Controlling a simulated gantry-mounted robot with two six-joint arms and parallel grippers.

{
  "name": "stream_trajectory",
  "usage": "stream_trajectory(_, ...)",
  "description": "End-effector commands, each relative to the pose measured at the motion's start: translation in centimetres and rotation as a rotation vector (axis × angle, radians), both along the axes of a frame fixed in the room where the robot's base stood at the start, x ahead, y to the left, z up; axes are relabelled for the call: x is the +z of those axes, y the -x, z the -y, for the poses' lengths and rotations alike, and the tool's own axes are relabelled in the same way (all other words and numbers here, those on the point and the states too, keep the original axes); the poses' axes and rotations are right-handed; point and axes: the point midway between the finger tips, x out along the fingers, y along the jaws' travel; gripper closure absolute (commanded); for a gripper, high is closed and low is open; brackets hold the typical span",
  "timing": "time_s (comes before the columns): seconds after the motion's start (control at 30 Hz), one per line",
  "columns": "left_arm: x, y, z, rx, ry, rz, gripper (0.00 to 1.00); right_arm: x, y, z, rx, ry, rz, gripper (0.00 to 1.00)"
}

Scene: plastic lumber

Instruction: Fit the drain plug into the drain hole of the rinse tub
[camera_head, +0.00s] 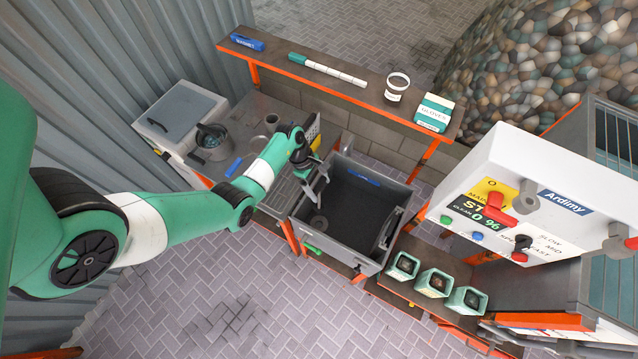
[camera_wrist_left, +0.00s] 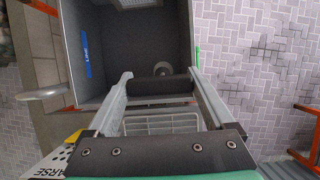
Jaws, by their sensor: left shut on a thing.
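The rinse tub (camera_head: 318,242) is a grey open box in the middle of the head view; it also fills the upper left of the left wrist view (camera_wrist_left: 125,40). Its drain hole (camera_head: 318,222) is a round grey ring in the tub floor, at the near left corner; the ring also shows in the left wrist view (camera_wrist_left: 163,68). My left gripper (camera_head: 317,184) is at the tub's left wall. In the left wrist view its fingers are well apart, shut on a dark piece (camera_wrist_left: 160,86) that appears to be the drain plug. My right gripper is not in view.
A shelf (camera_head: 340,85) with a cup, a marked tube and a gloves box runs behind the tub. A bucket (camera_head: 211,143) and a blue object (camera_head: 233,166) are to the left.

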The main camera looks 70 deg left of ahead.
Motion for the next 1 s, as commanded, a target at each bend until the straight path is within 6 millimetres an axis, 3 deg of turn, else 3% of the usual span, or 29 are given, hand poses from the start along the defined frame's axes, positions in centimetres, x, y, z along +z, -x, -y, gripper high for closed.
stream_trajectory(1.0, -6.2, 0.0, 0.0, -0.001, 0.0, 0.0, 1.0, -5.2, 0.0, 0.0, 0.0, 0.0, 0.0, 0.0)
